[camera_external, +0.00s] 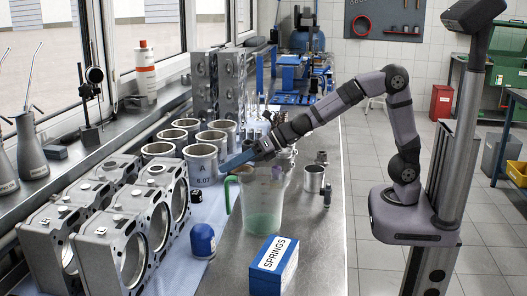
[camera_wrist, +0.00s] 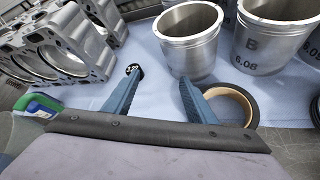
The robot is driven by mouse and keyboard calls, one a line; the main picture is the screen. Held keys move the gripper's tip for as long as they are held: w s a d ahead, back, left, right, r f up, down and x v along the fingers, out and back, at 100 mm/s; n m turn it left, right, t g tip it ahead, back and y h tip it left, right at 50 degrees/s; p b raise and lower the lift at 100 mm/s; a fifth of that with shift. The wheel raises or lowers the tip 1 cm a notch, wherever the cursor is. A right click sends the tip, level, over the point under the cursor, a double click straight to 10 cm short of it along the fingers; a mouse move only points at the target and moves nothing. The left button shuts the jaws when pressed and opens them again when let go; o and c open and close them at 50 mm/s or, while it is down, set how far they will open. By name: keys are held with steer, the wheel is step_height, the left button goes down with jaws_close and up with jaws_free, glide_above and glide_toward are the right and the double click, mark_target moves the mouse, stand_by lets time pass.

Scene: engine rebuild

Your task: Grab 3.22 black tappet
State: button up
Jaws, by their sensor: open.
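In the wrist view a small dark round tappet (camera_wrist: 133,69) with a white label, which seems to read 3.22, lies on the light blue cloth. It is just beyond the tip of the left finger. My gripper (camera_wrist: 160,80) is open, its two blue fingers apart with only cloth between them. The tappet is in line with the left finger, not centred between the two. In the external view my gripper (camera_external: 232,163) is low beside the metal cylinder marked A.
A metal cylinder (camera_wrist: 190,48) stands just beyond the fingers, with one marked B (camera_wrist: 262,45) to its right. A brown ring (camera_wrist: 246,96) lies by the right finger. A clear jug (camera_external: 262,205), a blue SPRINGS box (camera_external: 272,266) and engine blocks (camera_external: 105,240) stand nearby.

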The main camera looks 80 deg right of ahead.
mark_target(201, 192)
steer(key=a+n+b, duration=0.1)
steer(key=n, duration=0.1)
steer(key=w+a+f+n+y+b, duration=0.1)
steer(key=a+n, duration=0.1)
steer(key=a+f+n+y+b, duration=0.1)
steer(key=n, duration=0.1)
steer(key=shift+w+a+f, duration=0.15)
steer(key=shift+a+f, duration=0.1)
steer(key=shift+a, duration=0.15)
steer(key=shift+a+n+y+b, duration=0.5)
steer(key=shift+a+n, duration=0.05)
steer(key=shift+n, duration=0.35)
steer(key=shift+d+p+x, duration=0.15)
steer(key=shift+p+x, duration=0.05)
steer(key=shift+x, duration=1.6)
steer(key=shift+d+p+x, duration=0.1)
steer(key=shift+p+x, duration=0.1)
steer(key=shift+x, duration=1.65)
steer(key=shift+w, duration=0.1)
steer(key=c, duration=1.1)
